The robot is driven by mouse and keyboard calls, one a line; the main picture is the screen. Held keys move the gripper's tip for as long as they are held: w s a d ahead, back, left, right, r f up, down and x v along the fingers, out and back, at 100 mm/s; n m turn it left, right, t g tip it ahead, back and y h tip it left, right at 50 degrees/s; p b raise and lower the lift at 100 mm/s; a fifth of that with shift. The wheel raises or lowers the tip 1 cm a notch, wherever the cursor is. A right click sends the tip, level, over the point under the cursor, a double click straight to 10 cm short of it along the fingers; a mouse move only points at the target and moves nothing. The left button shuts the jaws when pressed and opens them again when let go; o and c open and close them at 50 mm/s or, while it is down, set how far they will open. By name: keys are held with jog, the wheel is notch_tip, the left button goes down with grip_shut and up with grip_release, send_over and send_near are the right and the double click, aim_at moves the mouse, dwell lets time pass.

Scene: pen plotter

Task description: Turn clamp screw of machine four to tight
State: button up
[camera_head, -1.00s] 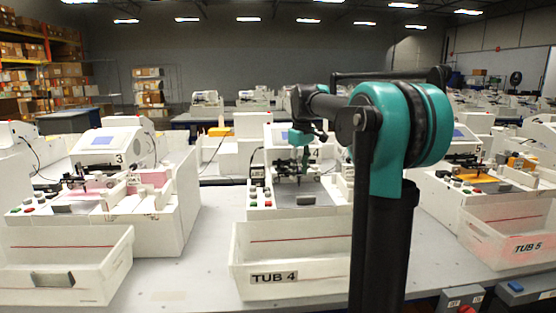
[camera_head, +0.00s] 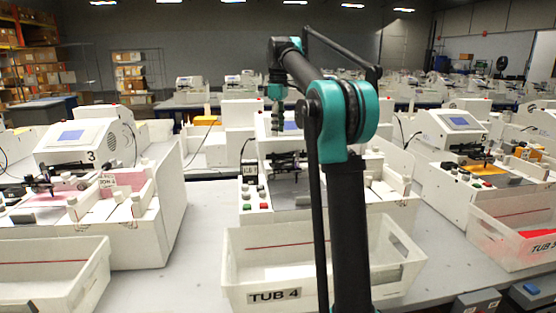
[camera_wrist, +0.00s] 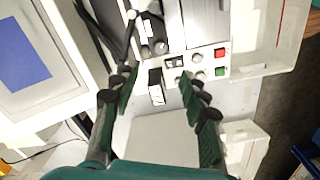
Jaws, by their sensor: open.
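Machine four, white with a black pen carriage, stands mid-picture in the head view (camera_head: 250,215), behind the tub marked TUB 4 (camera_head: 320,290). My arm hides part of it. My gripper (camera_head: 278,121) is raised above the machine's back part. In the wrist view my gripper (camera_wrist: 158,75) is open and empty, its two fingers wide apart. Beyond the fingertips is a control panel with a red button (camera_wrist: 221,53), a green button (camera_wrist: 220,71) and pale knobs (camera_wrist: 197,57). A round grey knob (camera_wrist: 160,47) sits beside a dark plate. I cannot tell which part is the clamp screw.
Machine three (camera_head: 90,150) stands to the left and machine five (camera_head: 450,130) to the right, each with a tub in front. A machine's screen (camera_wrist: 25,75) lies at the left in the wrist view. Bare grey table (camera_head: 180,285) shows between the tubs.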

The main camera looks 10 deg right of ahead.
aim_at(278, 162)
notch_tip(278, 162, down, 12)
jog(key=shift+f, duration=0.2)
dwell(0.4)
grip_shut()
